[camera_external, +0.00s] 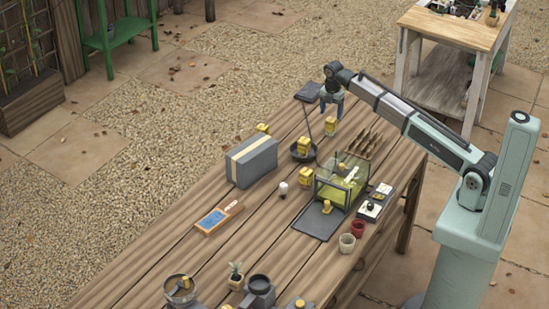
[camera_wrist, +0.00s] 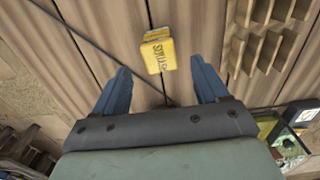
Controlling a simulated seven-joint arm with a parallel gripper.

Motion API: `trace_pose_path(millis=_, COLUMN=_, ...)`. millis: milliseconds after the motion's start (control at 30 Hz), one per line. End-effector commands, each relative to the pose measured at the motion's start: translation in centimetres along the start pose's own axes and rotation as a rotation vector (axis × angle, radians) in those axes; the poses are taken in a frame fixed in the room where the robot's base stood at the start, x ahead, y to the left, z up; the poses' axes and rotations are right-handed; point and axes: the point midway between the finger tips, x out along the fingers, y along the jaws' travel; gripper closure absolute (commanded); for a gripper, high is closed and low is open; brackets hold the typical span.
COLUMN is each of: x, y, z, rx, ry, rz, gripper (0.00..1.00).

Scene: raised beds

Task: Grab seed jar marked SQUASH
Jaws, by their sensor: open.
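A yellow jar (camera_wrist: 158,52) with dark lettering that looks like SQUASH, partly hard to read, is on the wooden table. In the wrist view it lies just beyond and between my fingertips. It seems to be the yellow jar (camera_external: 331,126) below my gripper in the external view. My gripper (camera_external: 332,107) is open and empty, fingers down, above the far part of the table. In the wrist view my gripper (camera_wrist: 160,68) has its two blue fingers apart, with the jar untouched.
A slotted wooden rack (camera_external: 363,142) stands right of the jar. A dark pan (camera_external: 303,156) and a thin dark rod are to its left. A grey box (camera_external: 251,161), a glass case (camera_external: 335,187) and several other yellow jars are nearer. The table's front left (camera_external: 150,260) is clear.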

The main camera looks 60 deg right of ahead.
Motion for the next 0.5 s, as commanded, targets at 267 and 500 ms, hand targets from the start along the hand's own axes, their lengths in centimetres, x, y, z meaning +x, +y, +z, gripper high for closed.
trace_pose_path(millis=267, x=2.7, y=0.0, z=0.0, rx=0.001, ry=0.0, rz=-0.001, gripper=0.27)
trace_pose_path(millis=500, x=3.5, y=0.0, z=0.1, rx=0.001, ry=0.0, rz=0.0, gripper=0.27)
